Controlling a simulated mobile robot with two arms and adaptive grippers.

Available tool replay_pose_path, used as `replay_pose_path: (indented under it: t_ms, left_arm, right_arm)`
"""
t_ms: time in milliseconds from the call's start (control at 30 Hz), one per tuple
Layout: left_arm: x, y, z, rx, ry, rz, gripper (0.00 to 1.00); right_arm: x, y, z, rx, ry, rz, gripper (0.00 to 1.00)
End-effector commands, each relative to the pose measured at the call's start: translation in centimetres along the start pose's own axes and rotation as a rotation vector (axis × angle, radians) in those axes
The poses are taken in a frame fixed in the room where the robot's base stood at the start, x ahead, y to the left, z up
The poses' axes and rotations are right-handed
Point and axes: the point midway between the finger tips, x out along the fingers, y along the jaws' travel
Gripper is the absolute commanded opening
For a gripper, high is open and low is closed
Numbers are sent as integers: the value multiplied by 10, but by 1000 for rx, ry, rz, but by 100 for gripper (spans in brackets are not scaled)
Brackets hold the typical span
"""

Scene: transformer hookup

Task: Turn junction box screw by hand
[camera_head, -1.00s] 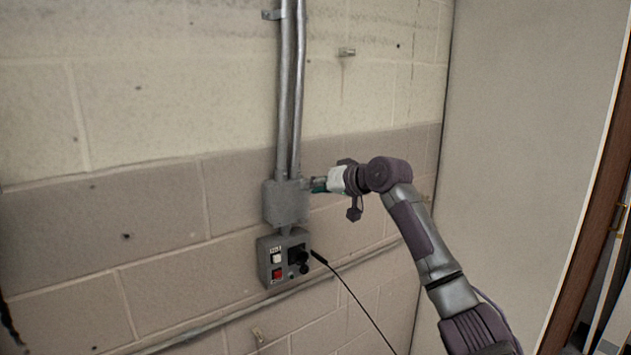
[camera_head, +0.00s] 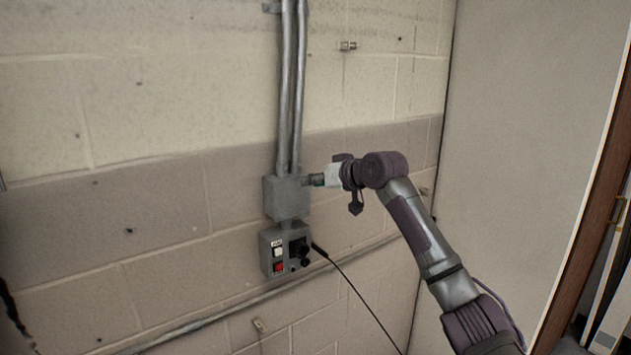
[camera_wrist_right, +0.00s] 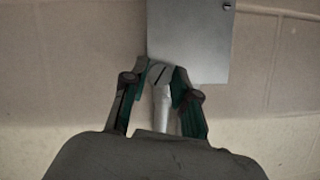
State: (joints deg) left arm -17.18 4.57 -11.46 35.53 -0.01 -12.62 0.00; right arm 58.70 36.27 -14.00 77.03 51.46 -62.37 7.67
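The grey junction box (camera_head: 287,199) is fixed to the block wall below two metal conduits. In the right wrist view its flat cover (camera_wrist_right: 195,45) fills the top middle. A large slotted screw head (camera_wrist_right: 160,75) shows at the cover's near left corner, its slot lying diagonally. My right gripper (camera_wrist_right: 161,78) has one fingertip on each side of this head, seemingly touching it. In the head view my right gripper (camera_head: 318,180) reaches the box from the right, and the screw is hidden there. My left gripper is not in view.
A grey control box (camera_head: 285,251) with a white switch, a red switch and a black knob hangs just below. A black cable (camera_head: 350,293) runs from it to the lower right. Conduits (camera_head: 291,90) rise above the junction box. A plain grey wall (camera_head: 520,150) stands at right.

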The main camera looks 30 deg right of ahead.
Motion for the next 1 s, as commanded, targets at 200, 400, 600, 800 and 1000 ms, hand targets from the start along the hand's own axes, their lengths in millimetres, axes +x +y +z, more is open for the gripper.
replay_pose_path:
  t_ms: [200,400,600,800,1000]
  left_arm:
    - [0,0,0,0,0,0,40]
    - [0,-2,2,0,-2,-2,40]
    - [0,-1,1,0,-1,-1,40]
    - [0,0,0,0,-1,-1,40]
    - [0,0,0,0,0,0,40]
  right_arm:
    - [0,0,0,1,0,-1,51]
    - [-1,0,-1,1,1,0,51]
    - [-24,1,-1,-1,3,2,51]
    - [-67,1,0,-3,2,2,51]
    - [-103,1,0,-1,1,2,51]
